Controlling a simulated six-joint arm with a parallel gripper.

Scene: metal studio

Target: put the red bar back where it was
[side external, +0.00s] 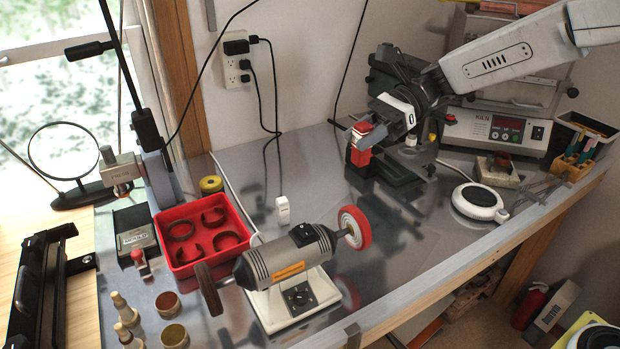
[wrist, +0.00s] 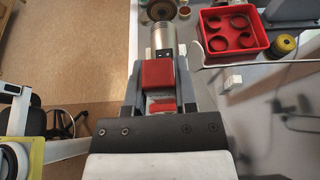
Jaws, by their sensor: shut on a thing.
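The red bar (side external: 362,132) is between the jaws of my gripper (side external: 366,127), over the back middle of the metal bench. In the wrist view the red bar (wrist: 158,73) sits between the two grey fingers of my gripper (wrist: 160,82), which is shut on it. In the side view more red shows just below the fingers. I cannot tell whether the bar's lower end touches the bench or hangs just above it. The spot where the bar was before is not marked in these frames.
A polishing motor (side external: 290,262) with a red wheel stands at the front. A red tray (side external: 205,268) of dark rings is left of it. A white round device (side external: 478,203) and a kiln (side external: 495,130) are to the right. The bench (side external: 400,240) between is mostly clear.

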